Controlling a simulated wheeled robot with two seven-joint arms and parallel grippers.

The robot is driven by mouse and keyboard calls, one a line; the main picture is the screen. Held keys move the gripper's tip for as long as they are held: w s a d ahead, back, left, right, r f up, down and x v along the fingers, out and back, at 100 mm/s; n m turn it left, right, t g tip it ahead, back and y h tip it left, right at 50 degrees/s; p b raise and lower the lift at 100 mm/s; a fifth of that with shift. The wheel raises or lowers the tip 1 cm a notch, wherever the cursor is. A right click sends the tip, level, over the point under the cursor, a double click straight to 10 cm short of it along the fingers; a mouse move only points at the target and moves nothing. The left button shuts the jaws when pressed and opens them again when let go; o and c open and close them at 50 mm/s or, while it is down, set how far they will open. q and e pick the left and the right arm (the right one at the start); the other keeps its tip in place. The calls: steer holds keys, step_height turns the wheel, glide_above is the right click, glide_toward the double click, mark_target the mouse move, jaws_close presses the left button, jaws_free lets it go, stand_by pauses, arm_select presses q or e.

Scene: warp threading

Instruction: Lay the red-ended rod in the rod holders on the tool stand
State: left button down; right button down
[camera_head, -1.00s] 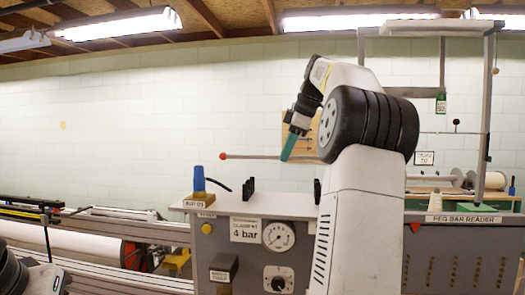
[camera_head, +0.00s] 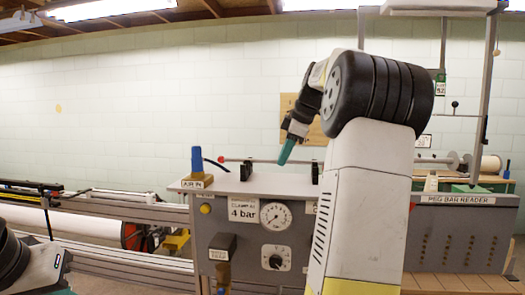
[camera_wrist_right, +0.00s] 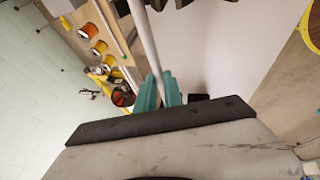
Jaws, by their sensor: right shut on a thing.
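The red-ended rod (camera_head: 262,161) is thin and grey, with a red ball at its left end in the head view. It lies nearly level, close to the tops of the two black rod holders, left (camera_head: 246,171) and right (camera_head: 316,172). I cannot tell whether it touches them. The holders stand on the grey tool stand (camera_head: 225,184). My right gripper (camera_head: 285,156) is shut on the rod between the holders. In the right wrist view the teal fingers (camera_wrist_right: 160,92) close around the rod (camera_wrist_right: 146,40). Of my left gripper, only a teal sliver (camera_head: 64,292) shows at the lower left.
A blue fitting (camera_head: 196,161) stands at the left of the stand's top, with a dark hose behind it. A pressure gauge (camera_head: 275,215) and a knob (camera_head: 276,257) are on its front. A peg bar reader (camera_head: 462,199) stands to the right. My right arm hides part of the stand.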

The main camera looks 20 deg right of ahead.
steer(key=shift+f, duration=0.65)
stand_by(0.4)
steer(key=c, duration=1.4)
jaws_free()
steer(key=v, duration=0.8)
steer(key=s+a+f+m, duration=0.2)
steer(key=s+a+m, duration=0.1)
steer(key=a, duration=0.5)
steer(key=s+a+f+m, duration=0.3)
steer(key=s+a+f, duration=0.2)
steer(key=s+f, duration=0.1)
steer(key=s+a+f+m, duration=0.3)
steer(key=s+a+f, duration=0.2)
steer(key=s+f, duration=0.1)
steer(key=s+a+f+m+t, duration=0.1)
steer(key=s+a+f+m, duration=0.1)
steer(key=s+a+f, duration=0.3)
steer(key=shift+s+a+f+m, duration=0.4)
steer(key=shift+s+f, duration=0.1)
steer(key=shift+s, duration=0.1)
